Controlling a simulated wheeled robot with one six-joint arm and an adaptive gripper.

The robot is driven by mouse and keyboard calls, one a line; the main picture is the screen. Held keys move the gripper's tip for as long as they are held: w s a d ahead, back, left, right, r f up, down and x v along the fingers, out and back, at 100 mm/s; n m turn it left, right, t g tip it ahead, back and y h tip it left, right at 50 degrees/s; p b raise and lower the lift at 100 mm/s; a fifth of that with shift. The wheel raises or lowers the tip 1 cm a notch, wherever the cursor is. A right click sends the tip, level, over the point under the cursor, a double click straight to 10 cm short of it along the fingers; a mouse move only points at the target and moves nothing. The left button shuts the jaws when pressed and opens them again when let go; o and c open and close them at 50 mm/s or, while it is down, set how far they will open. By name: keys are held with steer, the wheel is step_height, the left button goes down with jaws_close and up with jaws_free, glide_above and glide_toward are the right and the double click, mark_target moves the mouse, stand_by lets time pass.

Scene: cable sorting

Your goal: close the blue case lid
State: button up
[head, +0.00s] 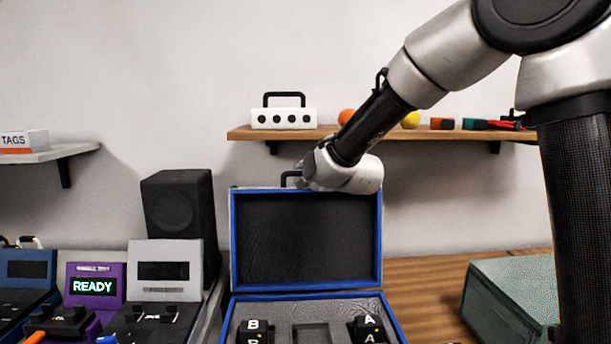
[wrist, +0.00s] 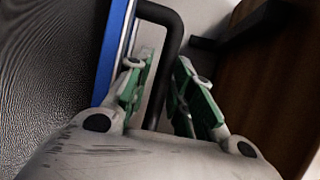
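The blue case (head: 378,318) stands open on the table, its lid (head: 306,240) upright with the black inner face toward me. A black handle (head: 289,176) sits at the lid's top edge, partly hidden by my wrist. In the wrist view the handle (wrist: 173,40) passes between the green-padded fingers of my gripper (wrist: 165,62). The fingers are apart, with a gap on the right side of the handle; the left finger lies close to the lid's blue edge (wrist: 112,50). In the head view my arm hides most of the fingers.
A wooden shelf (head: 400,134) with a white box (head: 284,118) and small items is on the wall behind the lid. A black speaker (head: 180,212) and several devices stand left. A green box (head: 515,290) is at right. Black adapters marked A and B lie in the case.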

jaws_close()
steer(key=shift+s, duration=0.1)
